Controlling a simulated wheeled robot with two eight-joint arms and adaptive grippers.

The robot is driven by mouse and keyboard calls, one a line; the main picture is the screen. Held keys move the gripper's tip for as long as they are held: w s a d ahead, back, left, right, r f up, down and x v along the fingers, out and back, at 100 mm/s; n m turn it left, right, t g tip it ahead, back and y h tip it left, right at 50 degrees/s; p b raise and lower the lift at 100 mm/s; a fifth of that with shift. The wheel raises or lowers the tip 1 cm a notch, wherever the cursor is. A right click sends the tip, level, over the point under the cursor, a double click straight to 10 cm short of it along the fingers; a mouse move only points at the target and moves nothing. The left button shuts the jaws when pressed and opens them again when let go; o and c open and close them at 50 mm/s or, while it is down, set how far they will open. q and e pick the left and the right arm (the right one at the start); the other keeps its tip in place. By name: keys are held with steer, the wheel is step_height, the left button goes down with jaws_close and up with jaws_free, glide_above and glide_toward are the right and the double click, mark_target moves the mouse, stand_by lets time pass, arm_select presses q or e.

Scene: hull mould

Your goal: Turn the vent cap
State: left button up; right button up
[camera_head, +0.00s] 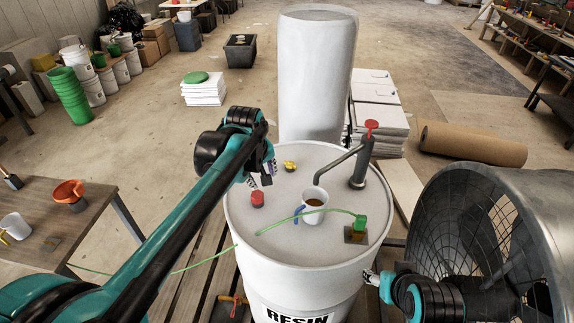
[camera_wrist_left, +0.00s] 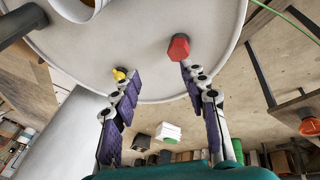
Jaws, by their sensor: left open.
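A red hexagonal cap (camera_head: 257,199), which looks like the vent cap, stands on the white resin drum's lid (camera_head: 280,222), left of centre. In the left wrist view the red cap (camera_wrist_left: 179,46) is just beyond the right fingertip. A small yellow fitting (camera_head: 290,166) sits farther back on the lid; it also shows in the left wrist view (camera_wrist_left: 119,74) by the left fingertip. My left gripper (camera_head: 262,178) is open and empty above the lid, its fingers (camera_wrist_left: 159,74) spread wide. My right gripper (camera_head: 369,277) is beside the drum's right side; its fingers are too small to judge.
On the lid stand a mug (camera_head: 313,206), a pump (camera_head: 358,170) with a bent spout, and a green fitting (camera_head: 360,222) with a hose. A tall white cylinder (camera_head: 318,80) rises behind. A large fan (camera_head: 490,240) stands right; a wooden table (camera_head: 90,215) stands left.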

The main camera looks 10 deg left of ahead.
arm_select(q)
steer(key=w+d+n+g+y+p, duration=0.15)
steer(key=w+d+p, duration=0.25)
steer(key=w, duration=0.7)
steer(key=n+y+p, duration=0.2)
steer(key=y+p, duration=0.1)
steer(key=p, duration=0.1)
glide_toward(294, 166)
steer(key=shift+g, duration=0.25)
steer(key=x, duration=0.7)
steer(key=shift+w+a+f, duration=0.15)
steer(key=shift+w+f, duration=0.15)
steer(key=shift+w, duration=0.05)
jaws_close()
